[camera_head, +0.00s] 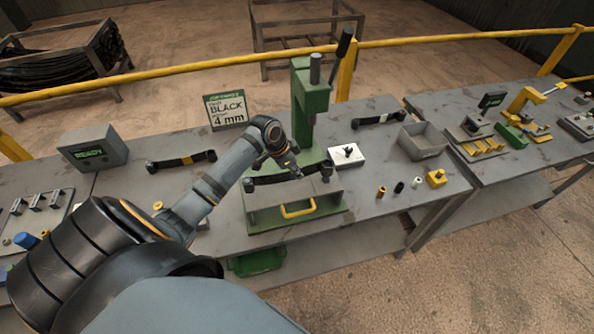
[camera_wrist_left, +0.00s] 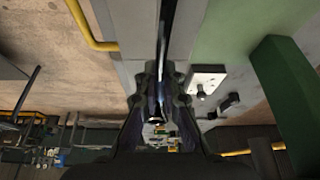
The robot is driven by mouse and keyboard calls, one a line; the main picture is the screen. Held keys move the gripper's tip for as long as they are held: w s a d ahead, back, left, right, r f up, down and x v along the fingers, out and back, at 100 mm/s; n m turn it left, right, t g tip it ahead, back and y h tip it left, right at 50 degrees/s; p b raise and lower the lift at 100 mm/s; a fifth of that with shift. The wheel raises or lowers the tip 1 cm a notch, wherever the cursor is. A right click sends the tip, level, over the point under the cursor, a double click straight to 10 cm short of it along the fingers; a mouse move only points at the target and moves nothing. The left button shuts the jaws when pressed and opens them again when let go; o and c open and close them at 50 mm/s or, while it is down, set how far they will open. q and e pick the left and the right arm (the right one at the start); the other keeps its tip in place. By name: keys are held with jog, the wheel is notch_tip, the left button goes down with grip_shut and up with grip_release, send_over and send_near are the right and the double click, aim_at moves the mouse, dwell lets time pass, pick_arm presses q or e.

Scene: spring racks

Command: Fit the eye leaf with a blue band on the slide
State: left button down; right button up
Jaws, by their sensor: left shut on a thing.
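My left gripper (camera_head: 290,168) is shut on a dark eye leaf (camera_head: 268,180) near its middle. The leaf lies crosswise over the green slide (camera_head: 262,216) with the yellow handle (camera_head: 298,208), at the foot of the green press (camera_head: 303,100). I cannot tell whether it touches the slide. Its band is hidden by the fingers. In the left wrist view the leaf (camera_wrist_left: 166,35) runs away between my fingers (camera_wrist_left: 160,80). Another dark eye leaf (camera_head: 195,157) with a yellowish band lies to the left, and another (camera_head: 366,121) at the back right. My right gripper is not in view.
A white block with a black knob (camera_head: 347,155) stands right of the slide. A grey bin (camera_head: 422,142) and several small bushings are farther right. A green sign (camera_head: 226,110) and a READY box (camera_head: 92,148) stand at the left. The press column rises behind the slide.

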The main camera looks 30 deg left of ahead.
pick_arm(q)
jog(key=shift+r+p, duration=0.1)
jog(key=shift+p, duration=0.2)
dwell(0.7)
jog(key=shift+p, duration=0.35)
jog(key=shift+f, duration=0.3)
dwell(0.5)
jog(key=shift+f+b, duration=0.75)
jog(key=shift+f, duration=0.6)
jog(key=c, duration=1.4)
grip_release()
jog(key=o, duration=0.4)
jog(key=shift+f, duration=0.15)
jog(key=shift+o, duration=0.2)
